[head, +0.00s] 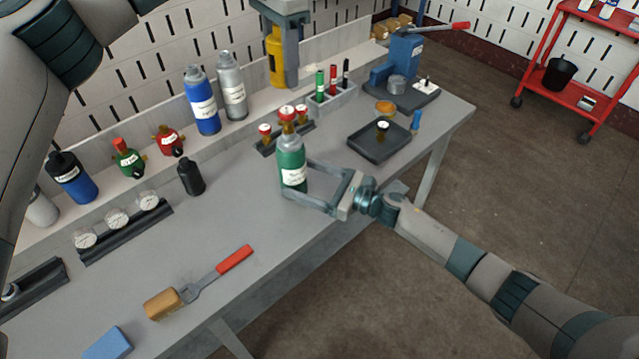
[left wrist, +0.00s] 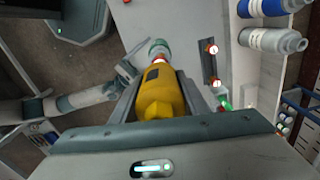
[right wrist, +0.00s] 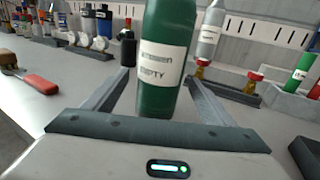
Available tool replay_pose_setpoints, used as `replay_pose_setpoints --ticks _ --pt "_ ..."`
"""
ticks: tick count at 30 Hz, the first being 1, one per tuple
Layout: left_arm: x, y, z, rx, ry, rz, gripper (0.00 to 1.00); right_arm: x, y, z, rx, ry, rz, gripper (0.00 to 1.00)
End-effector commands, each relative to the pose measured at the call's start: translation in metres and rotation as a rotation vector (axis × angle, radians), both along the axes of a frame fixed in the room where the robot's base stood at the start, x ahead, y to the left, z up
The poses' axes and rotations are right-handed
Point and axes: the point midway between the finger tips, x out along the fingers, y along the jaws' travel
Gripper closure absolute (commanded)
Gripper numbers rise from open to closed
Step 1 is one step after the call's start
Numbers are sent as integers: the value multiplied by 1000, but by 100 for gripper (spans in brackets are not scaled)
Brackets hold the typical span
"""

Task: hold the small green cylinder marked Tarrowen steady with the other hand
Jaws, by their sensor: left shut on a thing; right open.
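The small green cylinder (head: 292,165) stands upright on the bench, with a grey shoulder and a red and brass piece at its top. Its white label shows in the right wrist view (right wrist: 165,60); the lower line seems to read "EMPTY". My right gripper (head: 296,180) is open, with one finger on each side of the cylinder low down; I cannot tell whether either finger touches it. My left gripper (head: 283,50) is shut on a yellow tool (head: 275,60), up and behind the cylinder. The yellow tool fills the jaws in the left wrist view (left wrist: 160,95).
Behind the cylinder is a dark rack (head: 268,146) with red-topped brass fittings. A black tray (head: 368,146) lies to the right. Blue (head: 203,105) and silver (head: 232,90) cylinders stand on the back ledge. A red-handled wrench (head: 232,262) lies front left.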

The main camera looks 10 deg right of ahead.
Motion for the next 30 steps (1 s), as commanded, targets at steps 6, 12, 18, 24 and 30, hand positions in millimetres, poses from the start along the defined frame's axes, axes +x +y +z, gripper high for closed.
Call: replay_pose_setpoints --ticks 6,12,18,24,30 --pt "0 0 0 0 0 0 83 12 20 0 2 1 0 22" --pt "0 0 0 0 0 0 83 15 26 0 1 1 0 22" --pt "0 0 0 0 0 0 83 15 26 0 1 1 0 22" --pt "0 0 0 0 0 0 83 15 26 0 1 1 0 58" --pt "0 0 0 0 0 0 83 15 26 0 1 1 0 62"
